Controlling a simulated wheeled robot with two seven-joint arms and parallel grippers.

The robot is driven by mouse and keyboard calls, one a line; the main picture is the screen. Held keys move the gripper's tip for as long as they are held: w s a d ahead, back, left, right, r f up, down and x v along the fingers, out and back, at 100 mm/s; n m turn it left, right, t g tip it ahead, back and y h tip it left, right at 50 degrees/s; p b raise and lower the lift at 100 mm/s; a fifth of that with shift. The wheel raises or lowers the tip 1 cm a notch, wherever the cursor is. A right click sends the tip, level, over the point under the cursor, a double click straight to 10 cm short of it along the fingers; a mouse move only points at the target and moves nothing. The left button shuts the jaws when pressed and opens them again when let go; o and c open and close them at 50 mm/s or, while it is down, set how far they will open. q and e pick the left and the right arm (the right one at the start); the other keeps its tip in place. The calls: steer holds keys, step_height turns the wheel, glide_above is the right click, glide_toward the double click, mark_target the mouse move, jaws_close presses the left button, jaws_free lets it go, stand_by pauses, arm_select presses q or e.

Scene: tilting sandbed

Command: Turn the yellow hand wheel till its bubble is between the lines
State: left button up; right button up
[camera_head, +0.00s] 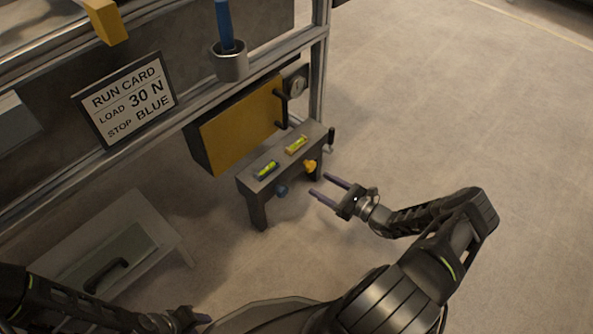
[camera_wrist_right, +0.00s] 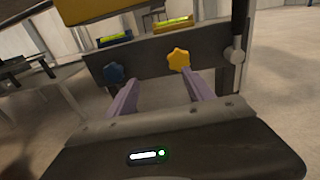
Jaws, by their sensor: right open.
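The yellow hand wheel (camera_head: 309,166) is a small star-shaped knob on the front of a grey bench, at its right part. It also shows in the right wrist view (camera_wrist_right: 179,59), above and between my fingertips. Its yellow-framed bubble level (camera_head: 296,145) lies on the bench top; the bubble's place between the lines is too small to tell. My right gripper (camera_head: 324,188) is open and empty, a short way in front of the yellow wheel, apart from it. My left gripper (camera_head: 188,318) is at the bottom edge, mostly hidden; its jaws cannot be made out.
A blue hand wheel (camera_head: 281,190) and blue-framed level (camera_head: 265,170) sit to the left. A yellow panel with handle (camera_head: 240,125) is behind. A run card (camera_head: 125,99) hangs on the frame. Floor to the right is clear.

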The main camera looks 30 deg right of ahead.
mark_target(313, 168)
steer(key=d, duration=0.1)
steer(key=d+m+t+h, duration=0.1)
steer(key=d, duration=0.1)
steer(key=shift+s+d+r, duration=0.15)
steer(key=shift+d, duration=0.05)
steer(key=b+x, duration=0.2)
steer(key=x, duration=0.4)
steer(key=shift+w+a, duration=0.1)
steer(key=shift+w, duration=0.25)
steer(key=shift+w+a, duration=0.15)
steer(key=shift+w, duration=0.4)
jaws_close()
